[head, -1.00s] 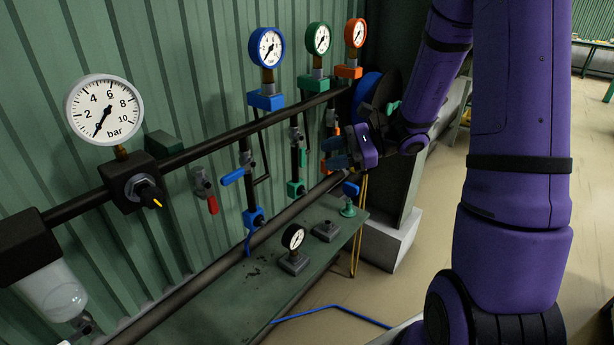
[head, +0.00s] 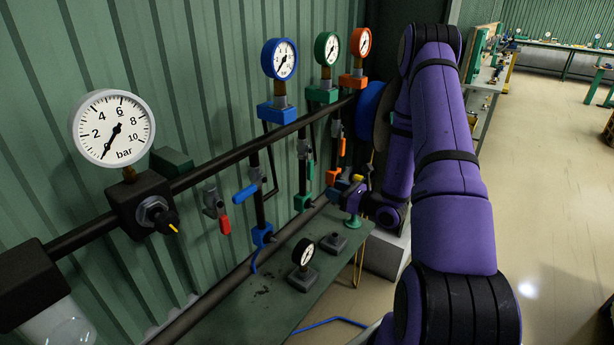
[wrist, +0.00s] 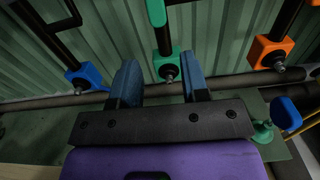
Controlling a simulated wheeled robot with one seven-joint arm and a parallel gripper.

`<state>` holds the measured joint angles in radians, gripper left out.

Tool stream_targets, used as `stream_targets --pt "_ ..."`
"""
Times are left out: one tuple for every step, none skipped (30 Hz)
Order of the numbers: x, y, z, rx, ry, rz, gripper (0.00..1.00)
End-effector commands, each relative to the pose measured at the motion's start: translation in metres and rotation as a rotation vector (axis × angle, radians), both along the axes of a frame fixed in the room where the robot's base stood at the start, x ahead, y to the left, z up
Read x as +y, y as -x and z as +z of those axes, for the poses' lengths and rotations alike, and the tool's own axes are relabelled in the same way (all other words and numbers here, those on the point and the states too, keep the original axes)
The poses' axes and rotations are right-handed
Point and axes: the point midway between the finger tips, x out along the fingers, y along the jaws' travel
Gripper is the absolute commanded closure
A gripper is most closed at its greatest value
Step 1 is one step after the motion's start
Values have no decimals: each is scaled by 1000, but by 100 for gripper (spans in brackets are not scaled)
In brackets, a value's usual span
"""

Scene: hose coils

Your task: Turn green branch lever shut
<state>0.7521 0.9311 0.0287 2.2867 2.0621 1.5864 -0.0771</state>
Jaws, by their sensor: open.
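The green branch is a black vertical pipe under a green block and green-rimmed gauge (head: 326,48). Its green lever (head: 310,170) hangs down along the pipe in the head view. In the wrist view the lever's rounded end (wrist: 157,13) shows at the top, above the green lower fitting (wrist: 166,66). My gripper (wrist: 160,82) is open and empty. Its two blue-grey fingers appear left and right of that fitting; contact cannot be told. In the head view my gripper (head: 336,188) is small and low near the orange branch, partly hidden by my arm.
The blue lever (head: 246,193) sticks out sideways; the orange lever (head: 342,147) hangs down. Blue (wrist: 84,78) and orange (wrist: 276,52) fittings flank the green one. A red-handled valve (head: 224,222) is further left.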

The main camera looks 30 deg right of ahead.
Motion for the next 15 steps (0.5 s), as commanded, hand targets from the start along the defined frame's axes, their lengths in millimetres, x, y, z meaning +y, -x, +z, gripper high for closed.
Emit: stream_targets --pt "2 -3 0 -1 1 2 58" --pt "2 -4 0 -1 1 3 58" --pt "3 -7 0 -1 1 4 58" --pt "4 -9 0 -1 1 4 58" --pt "5 -11 0 0 1 4 58" --pt "5 -13 0 -1 2 3 58" --pt "6 -15 0 -1 2 3 58" --pt "7 -17 0 0 1 3 58" --pt "8 -20 0 0 1 4 58" --pt "9 -22 0 0 1 4 58" --pt "10 -24 0 0 1 5 58" --pt "11 -26 0 0 1 5 58" --pt "11 -28 0 0 1 5 58" --pt "12 -30 0 0 1 4 58" --pt "13 -33 0 -1 1 4 58"
